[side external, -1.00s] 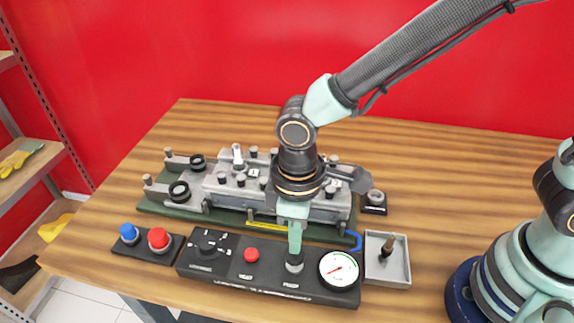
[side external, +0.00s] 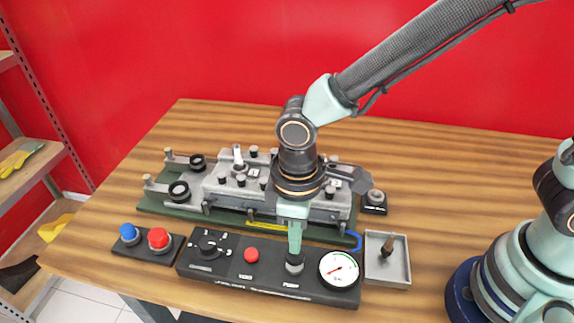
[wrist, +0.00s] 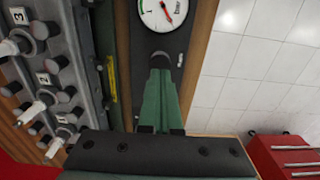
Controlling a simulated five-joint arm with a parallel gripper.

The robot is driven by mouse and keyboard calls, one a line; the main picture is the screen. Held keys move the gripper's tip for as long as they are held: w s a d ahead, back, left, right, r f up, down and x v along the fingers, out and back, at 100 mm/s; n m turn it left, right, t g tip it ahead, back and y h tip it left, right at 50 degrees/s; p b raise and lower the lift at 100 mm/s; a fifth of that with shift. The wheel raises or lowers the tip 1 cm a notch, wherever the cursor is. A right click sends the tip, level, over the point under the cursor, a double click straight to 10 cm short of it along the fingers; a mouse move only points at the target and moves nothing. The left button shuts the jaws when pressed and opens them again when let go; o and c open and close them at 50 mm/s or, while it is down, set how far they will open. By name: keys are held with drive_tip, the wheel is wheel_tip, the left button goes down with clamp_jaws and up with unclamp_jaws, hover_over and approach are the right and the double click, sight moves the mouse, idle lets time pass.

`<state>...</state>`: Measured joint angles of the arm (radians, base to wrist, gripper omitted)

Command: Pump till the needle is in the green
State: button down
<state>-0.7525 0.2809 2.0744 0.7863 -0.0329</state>
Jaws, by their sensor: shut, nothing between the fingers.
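The round white pressure gauge (side external: 339,269) sits at the right end of the black control panel (side external: 232,286). Its red needle points to the lower left, away from the green arc along the dial's upper right. The gauge also shows at the top of the wrist view (wrist: 157,14), partly cut off. The grey pump button (side external: 294,264) is left of the gauge. My gripper (side external: 295,254) is shut and empty, pointing down with its fingertips at the top of the pump button. I cannot tell how far the button is pressed.
A red button (side external: 251,255) and a black rotary knob (side external: 208,243) are farther left on the panel. A box with blue and red buttons (side external: 147,242) stands beyond. The grey engine block (side external: 235,187) is behind. A small grey tray (side external: 388,272) stands right of the panel.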

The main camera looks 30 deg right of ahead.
drive_tip(key=shift+f, duration=0.15)
drive_tip(key=shift+f, duration=1.4)
drive_tip(key=shift+r, duration=1.6)
drive_tip(key=shift+f, duration=0.2)
drive_tip(key=shift+f, duration=1.4)
drive_tip(key=shift+r, duration=1.6)
drive_tip(key=shift+f, duration=0.15)
